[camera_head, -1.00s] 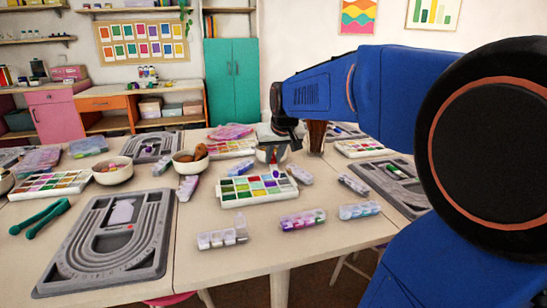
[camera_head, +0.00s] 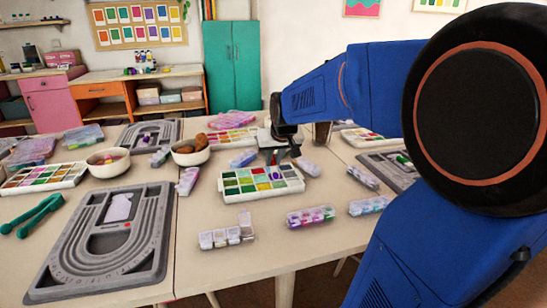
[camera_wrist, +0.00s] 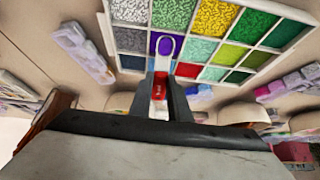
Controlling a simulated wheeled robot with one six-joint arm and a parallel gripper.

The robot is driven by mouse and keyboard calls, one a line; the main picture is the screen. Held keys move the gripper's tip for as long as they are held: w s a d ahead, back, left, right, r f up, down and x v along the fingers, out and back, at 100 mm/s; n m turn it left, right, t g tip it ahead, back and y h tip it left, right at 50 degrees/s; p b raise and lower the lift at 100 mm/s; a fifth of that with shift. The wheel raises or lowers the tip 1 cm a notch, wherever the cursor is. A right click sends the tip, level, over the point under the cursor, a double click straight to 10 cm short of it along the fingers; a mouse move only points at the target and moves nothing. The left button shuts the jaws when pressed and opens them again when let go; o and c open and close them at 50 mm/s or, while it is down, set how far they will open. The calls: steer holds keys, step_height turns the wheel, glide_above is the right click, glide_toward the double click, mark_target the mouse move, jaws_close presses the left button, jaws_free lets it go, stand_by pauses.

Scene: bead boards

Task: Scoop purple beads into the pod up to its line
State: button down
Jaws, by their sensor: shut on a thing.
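My gripper (camera_wrist: 162,95) is shut on a small scoop (camera_wrist: 160,88) with a red handle. The scoop's pale looped end lies over the purple bead compartment (camera_wrist: 154,44) of the bead tray; I cannot tell whether it touches the beads or carries any. In the head view my gripper (camera_head: 273,150) is at the tray's far edge. The white bead tray (camera_head: 262,198) holds many colours in a grid. A row of clear pods (camera_head: 226,238) stands in front of it, with one lid up at its right end; its fill line is too small to see.
More pod strips (camera_head: 311,216) lie right of the open-lidded row. A grey bead board (camera_head: 65,270) and green tongs (camera_head: 38,215) are at left. A bowl (camera_head: 190,157) stands left behind the tray. Bare table lies around the pods.

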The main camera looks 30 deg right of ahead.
steer(key=shift+w+d+r, duration=0.1)
steer(key=shift+w+r, duration=0.05)
steer(key=shift+r, duration=0.45)
steer(key=shift+w+r, duration=0.15)
steer(key=shift+r, duration=0.4)
steer(key=g, duration=0.1)
steer(key=w+g, duration=0.1)
steer(key=g+y, duration=0.1)
steer(key=shift+w+d+r, duration=0.3)
steer(key=shift+w, duration=0.1)
steer(key=shift+w+d+r+g+y, duration=0.1)
steer(key=shift+w+r+g+y, duration=0.2)
steer(key=shift+g, duration=0.4)
steer(key=shift+w+r+g+y, duration=0.1)
steer(key=shift+r+g, duration=0.3)
steer(key=shift+g, duration=0.3)
steer(key=shift+s, duration=0.1)
